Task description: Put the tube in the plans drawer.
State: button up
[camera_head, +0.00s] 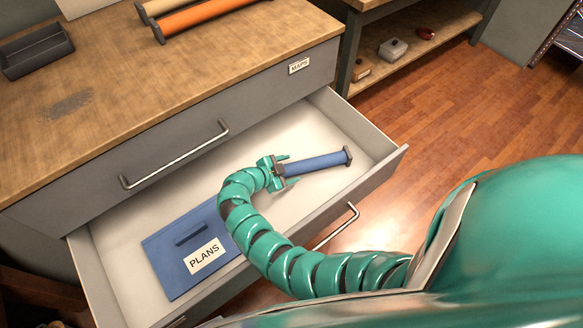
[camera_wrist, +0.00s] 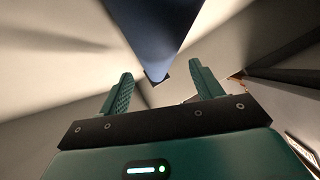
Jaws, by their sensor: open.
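The blue tube (camera_head: 318,163) with dark end caps is inside the open lower drawer (camera_head: 360,125), toward its right side. It appears to lie on the pale drawer floor. A blue folder (camera_head: 178,248) marked PLANS lies in the left part of the same drawer. My gripper (camera_head: 281,170) is at the tube's left end, its fingers apart. In the wrist view, the tube (camera_wrist: 152,35) comes in from the top, and its near end is between and beyond my open fingers (camera_wrist: 160,80). Whether a finger touches the tube cannot be told.
A closed upper drawer (camera_head: 200,140) labelled MAPS sits above the open one. On the wooden top (camera_head: 130,90) are an orange tube (camera_head: 205,15), another pale tube and a dark tray (camera_head: 37,52). A shelf unit (camera_head: 430,50) stands behind; wooden floor (camera_head: 460,120) is clear at right.

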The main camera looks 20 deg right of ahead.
jog(key=v, duration=1)
